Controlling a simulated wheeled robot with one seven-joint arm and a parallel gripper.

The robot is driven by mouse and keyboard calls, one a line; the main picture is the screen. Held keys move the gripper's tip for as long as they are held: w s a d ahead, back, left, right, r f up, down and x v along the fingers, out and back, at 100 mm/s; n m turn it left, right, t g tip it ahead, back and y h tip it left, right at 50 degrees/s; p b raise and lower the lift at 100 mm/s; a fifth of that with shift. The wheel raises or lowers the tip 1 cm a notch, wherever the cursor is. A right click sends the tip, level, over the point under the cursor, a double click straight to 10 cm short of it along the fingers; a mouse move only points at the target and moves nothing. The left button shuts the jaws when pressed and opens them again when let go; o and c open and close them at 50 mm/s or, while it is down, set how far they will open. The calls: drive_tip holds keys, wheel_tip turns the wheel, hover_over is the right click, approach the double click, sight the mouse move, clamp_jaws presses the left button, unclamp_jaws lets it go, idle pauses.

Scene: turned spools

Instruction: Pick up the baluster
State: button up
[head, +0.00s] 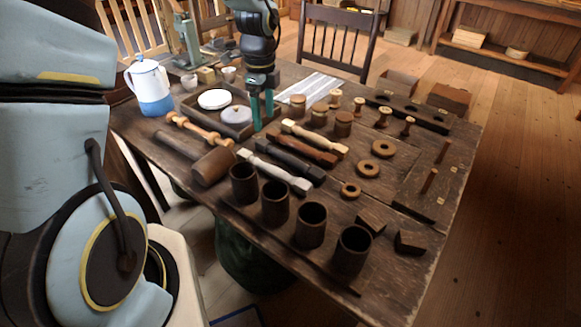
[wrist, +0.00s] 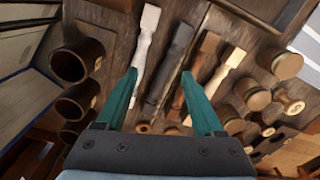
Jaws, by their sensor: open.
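Several turned balusters lie side by side mid-table: a white one (head: 273,172), a black one (head: 290,158), a reddish-brown one (head: 308,148) and a cream one (head: 315,138). A separate light-wood turned piece (head: 200,131) lies to the left, beside the mallet. My gripper (head: 262,112) is open and empty, pointing down near the tray, beyond the row. In the wrist view the white (wrist: 145,45), black (wrist: 168,65), reddish-brown (wrist: 194,75) and cream (wrist: 224,70) balusters run between and beside the fingertips (wrist: 159,74). The black one shows between them; its distance is unclear.
Several dark cups (head: 310,225) stand along the near edge. A wooden mallet (head: 205,163) lies left of the balusters. A tray (head: 214,119) holds a white disc (head: 214,99) and a grey disc (head: 236,115). Wooden jars (head: 342,124) and rings (head: 383,149) stand to the right.

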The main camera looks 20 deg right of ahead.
drive_tip(key=d+f+m, duration=0.2)
drive_tip(key=d+m, duration=0.1)
hover_over(280, 151)
wheel_tip(280, 151, down, 5)
drive_tip(key=shift+s+a+r+p, duration=0.1)
drive_tip(key=shift+a+r+p, duration=0.1)
drive_tip(key=shift+p, duration=0.15)
drive_tip(key=shift+d+f+p, duration=0.1)
drive_tip(key=shift+f+p, duration=1.05)
drive_tip(key=shift+f, duration=1.95)
drive_tip(key=shift+c, duration=0.2)
clamp_jaws()
